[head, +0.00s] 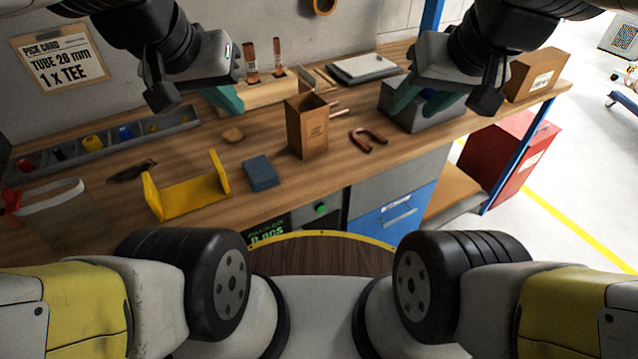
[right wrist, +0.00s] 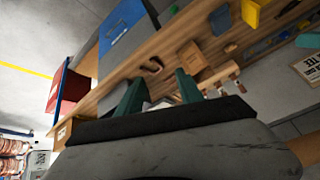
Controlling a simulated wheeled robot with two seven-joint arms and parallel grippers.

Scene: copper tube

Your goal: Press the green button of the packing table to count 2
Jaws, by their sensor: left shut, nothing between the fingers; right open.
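The green button (head: 320,208) is on the front panel below the tabletop of the packing table (head: 330,180). To its left a dark counter display (head: 268,232) has green text that seems to read "0 pcs"; its lower part is cut off by my own body. My left gripper (head: 228,102) is shut and empty above the back of the table, up and left of the button. My right gripper (head: 424,102) is open, its teal fingers apart, above the table's right part near a grey box; its fingers also show in the right wrist view (right wrist: 160,94). Nothing touches the button.
On the tabletop are a yellow bracket (head: 188,193), a blue block (head: 260,173), an open cardboard box (head: 307,128), a bent copper tube (head: 369,140) and a grey box (head: 415,112).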

